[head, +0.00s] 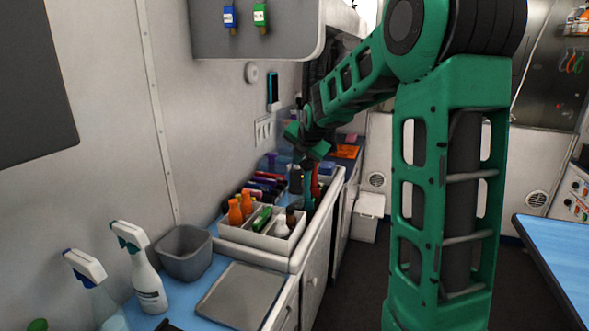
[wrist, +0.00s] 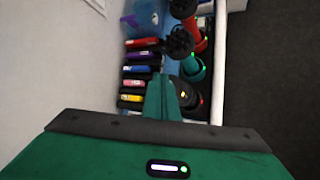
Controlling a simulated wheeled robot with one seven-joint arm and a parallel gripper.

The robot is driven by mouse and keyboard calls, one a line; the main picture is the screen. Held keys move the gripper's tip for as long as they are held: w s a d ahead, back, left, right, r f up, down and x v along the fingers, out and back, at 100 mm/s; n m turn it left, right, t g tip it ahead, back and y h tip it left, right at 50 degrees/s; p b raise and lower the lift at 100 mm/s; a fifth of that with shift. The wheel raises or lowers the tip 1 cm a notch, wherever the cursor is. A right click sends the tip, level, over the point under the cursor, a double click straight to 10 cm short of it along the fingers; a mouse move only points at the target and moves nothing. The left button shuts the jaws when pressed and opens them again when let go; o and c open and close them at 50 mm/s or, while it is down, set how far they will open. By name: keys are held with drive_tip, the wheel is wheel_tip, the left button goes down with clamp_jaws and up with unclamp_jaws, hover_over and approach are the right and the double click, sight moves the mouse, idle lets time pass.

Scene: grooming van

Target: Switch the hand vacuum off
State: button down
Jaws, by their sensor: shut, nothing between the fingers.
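My gripper (wrist: 162,82) is shut with nothing between its fingers, and it points down at the counter. It also shows in the head view (head: 307,165), above the far end of the white organizer. Close to its right in the wrist view stand a teal device (wrist: 194,68) with a black ribbed head, a red device (wrist: 198,38) and a dark device (wrist: 190,100) with a small yellow-orange spot. Small green spots show near the teal and red ones. I cannot tell which of these is the hand vacuum, or read its switch.
Coloured packs (wrist: 132,84) lie left of my fingers. A grey bin (head: 184,252), a tray (head: 238,296) and spray bottles (head: 148,285) stand nearer. The wall is close on the left.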

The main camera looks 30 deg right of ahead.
drive_tip(key=shift+r, duration=0.45)
wheel_tip(320, 180, up, 6)
idle(0.7)
idle(0.4)
drive_tip(key=s+a+f+m+g+y, duration=0.1)
drive_tip(key=s+f+m, duration=0.4)
drive_tip(key=s+m, duration=0.5)
drive_tip(key=s+a+f+m+g+y, duration=0.1)
drive_tip(key=s+a+f+m+g, duration=0.3)
drive_tip(key=s+m, duration=0.6)
drive_tip(key=s+a+f+m+g, duration=0.2)
drive_tip(key=s+m, duration=0.8)
drive_tip(key=s, duration=1.5)
wheel_tip(320, 180, down, 5)
drive_tip(key=shift+s+a+r+g+y, duration=0.15)
drive_tip(key=shift+a+g+y, duration=0.25)
drive_tip(key=shift+g, duration=0.6)
